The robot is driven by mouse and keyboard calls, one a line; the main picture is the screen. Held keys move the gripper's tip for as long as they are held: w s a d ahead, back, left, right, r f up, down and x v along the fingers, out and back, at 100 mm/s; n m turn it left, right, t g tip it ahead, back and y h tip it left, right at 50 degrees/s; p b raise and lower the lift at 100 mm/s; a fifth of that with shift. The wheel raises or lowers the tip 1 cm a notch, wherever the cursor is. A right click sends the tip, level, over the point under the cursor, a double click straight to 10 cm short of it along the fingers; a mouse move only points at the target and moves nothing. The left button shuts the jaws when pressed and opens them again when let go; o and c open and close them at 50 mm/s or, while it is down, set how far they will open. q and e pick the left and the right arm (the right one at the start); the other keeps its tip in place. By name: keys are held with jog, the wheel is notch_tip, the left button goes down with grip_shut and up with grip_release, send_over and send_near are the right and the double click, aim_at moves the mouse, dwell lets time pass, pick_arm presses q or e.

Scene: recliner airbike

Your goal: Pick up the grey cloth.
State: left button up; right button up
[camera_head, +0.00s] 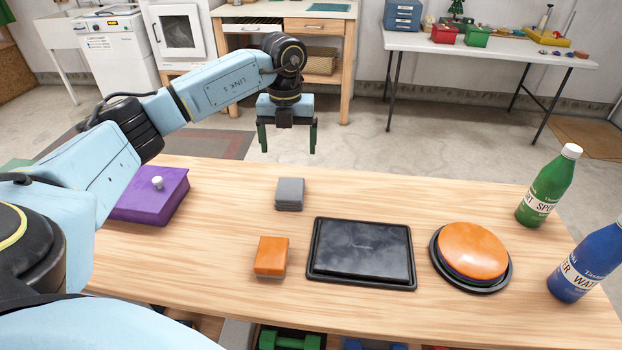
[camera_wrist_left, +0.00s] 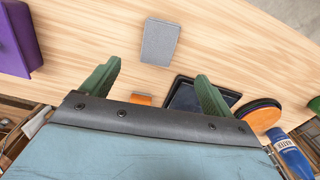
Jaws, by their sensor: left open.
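The grey cloth (camera_head: 289,193) is a small folded stack lying on the wooden table, near its far edge, behind an orange block. It also shows in the left wrist view (camera_wrist_left: 160,42), beyond and between my fingertips, and nothing touches it. My left gripper (camera_head: 287,138) is open and empty, with two dark green fingers pointing down. It hangs above and behind the cloth in the head view, apart from it. In the left wrist view the same gripper (camera_wrist_left: 158,84) shows its fingers spread wide. My right gripper is not in view.
A purple box (camera_head: 150,196) with a white knob stands left of the cloth. Green (camera_head: 549,187) and blue (camera_head: 588,266) bottles stand at the right.

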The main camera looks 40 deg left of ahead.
pick_arm(q)
notch_tip(320, 180, down, 3)
jog(key=b, duration=0.1)
send_over(290, 188)
notch_tip(290, 188, down, 4)
jog(key=shift+s+a, duration=0.1)
jog(key=shift+f+b, duration=0.65)
jog(key=shift+f, duration=2.4)
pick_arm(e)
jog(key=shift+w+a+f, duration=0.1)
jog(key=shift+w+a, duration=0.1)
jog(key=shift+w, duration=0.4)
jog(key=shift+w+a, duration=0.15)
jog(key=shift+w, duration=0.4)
pick_arm(q)
jog(key=shift+c, duration=0.2)
jog(key=c, duration=1)
jog(key=shift+r, duration=0.15)
jog(key=shift+r, duration=0.3)
notch_tip(290, 188, up, 9)
jog(key=shift+r+p, duration=0.15)
jog(key=shift+p, duration=0.75)
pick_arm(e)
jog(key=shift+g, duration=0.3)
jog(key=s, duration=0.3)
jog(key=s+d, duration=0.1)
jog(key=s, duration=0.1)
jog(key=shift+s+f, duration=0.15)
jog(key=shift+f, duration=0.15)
